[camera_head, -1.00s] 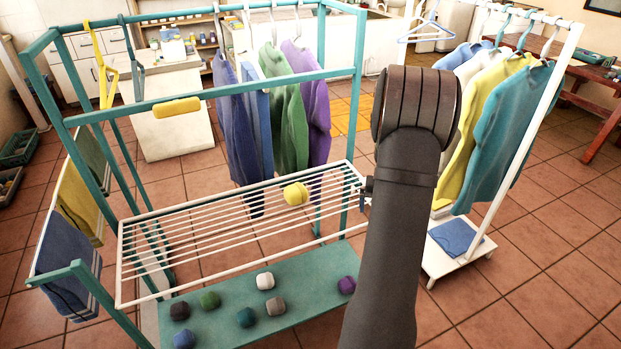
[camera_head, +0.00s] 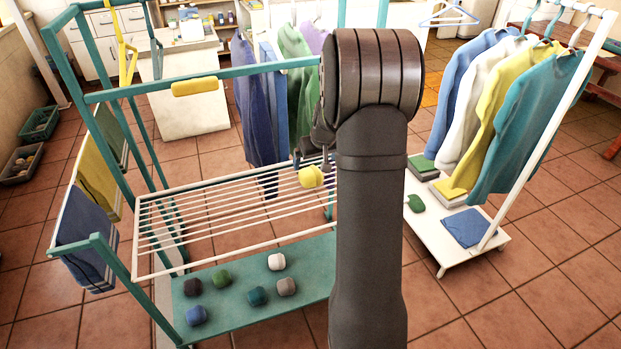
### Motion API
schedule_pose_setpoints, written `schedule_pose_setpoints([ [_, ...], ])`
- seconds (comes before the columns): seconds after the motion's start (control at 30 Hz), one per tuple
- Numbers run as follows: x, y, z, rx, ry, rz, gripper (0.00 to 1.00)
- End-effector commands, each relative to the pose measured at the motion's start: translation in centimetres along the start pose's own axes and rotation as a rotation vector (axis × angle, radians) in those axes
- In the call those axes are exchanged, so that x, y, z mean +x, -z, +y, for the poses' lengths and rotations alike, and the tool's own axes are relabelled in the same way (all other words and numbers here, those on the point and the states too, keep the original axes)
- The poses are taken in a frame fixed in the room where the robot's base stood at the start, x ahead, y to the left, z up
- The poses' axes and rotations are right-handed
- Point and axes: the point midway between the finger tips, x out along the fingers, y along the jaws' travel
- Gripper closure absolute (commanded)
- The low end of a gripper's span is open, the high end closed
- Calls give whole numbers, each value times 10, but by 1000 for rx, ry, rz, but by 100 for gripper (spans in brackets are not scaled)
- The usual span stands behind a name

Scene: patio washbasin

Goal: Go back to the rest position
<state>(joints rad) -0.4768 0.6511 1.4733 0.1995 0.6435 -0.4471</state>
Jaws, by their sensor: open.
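My gripper (camera_head: 312,161) is open, just above and behind the yellow rolled bundle (camera_head: 311,177) in the picture. Part of it is hidden behind my own dark arm. The yellow bundle rests on the white slatted drying shelf (camera_head: 190,268), near its right end. I cannot tell whether the fingers touch the bundle.
Several rolled bundles, such as a white one (camera_head: 276,261), lie on the teal lower board (camera_head: 240,321). A teal frame (camera_head: 110,97) surrounds the shelf. A white rail (camera_head: 545,143) with hanging shirts stands right, with folded cloths and a green bundle (camera_head: 416,203) on its base.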

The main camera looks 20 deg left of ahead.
Motion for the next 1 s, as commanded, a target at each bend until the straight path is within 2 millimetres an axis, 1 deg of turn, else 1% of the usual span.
schedule_pose_setpoints([
  [0.03, 8, -1, 0, 0, 1, -3, 0],
  [0.1, 16, 0, 0, 0, 0, -1, 0],
  [0.23, 24, 0, 0, 0, 0, -1, 0],
  [1.0, 25, 0, 0, 1, -1, 0, 0],
])
